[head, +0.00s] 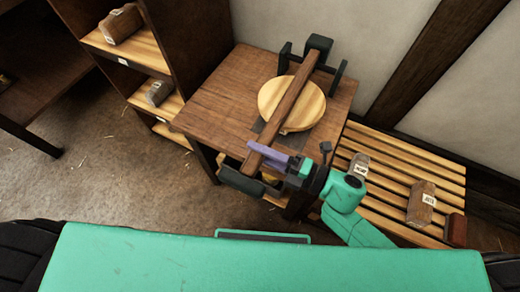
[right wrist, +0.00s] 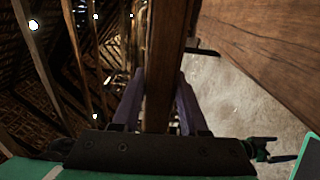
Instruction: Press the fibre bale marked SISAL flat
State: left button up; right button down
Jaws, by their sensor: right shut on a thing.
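My right gripper (head: 268,158) is shut on the near end of a long wooden press lever (head: 292,98). In the right wrist view the lever (right wrist: 165,75) runs between the two purple fingers (right wrist: 158,100). The lever slants back over a round pale wooden plate (head: 310,108) to a dark bracket (head: 319,45) at the table's back. Whatever lies under the plate is hidden; I cannot see a bale there. Labelled bales lie elsewhere, but their small labels are not clearly readable, so I cannot tell which is SISAL. My left gripper is out of view.
The press stands on a brown wooden table (head: 215,105). A slatted bench (head: 385,205) at right holds a greyish bale (head: 359,166) and a brown bale (head: 420,204). A shelf unit (head: 180,45) at left holds a brown bale (head: 121,24) and a grey bale (head: 158,93). Open floor lies at front left.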

jog(key=shift+s+f+g, duration=0.15)
jog(key=shift+f+g, duration=0.15)
jog(key=shift+f, duration=0.3)
jog(key=shift+c, duration=2.2)
grip_release()
jog(key=shift+r, duration=0.1)
jog(key=shift+r, duration=0.15)
jog(key=v, duration=1.4)
jog(key=shift+s+d, duration=0.2)
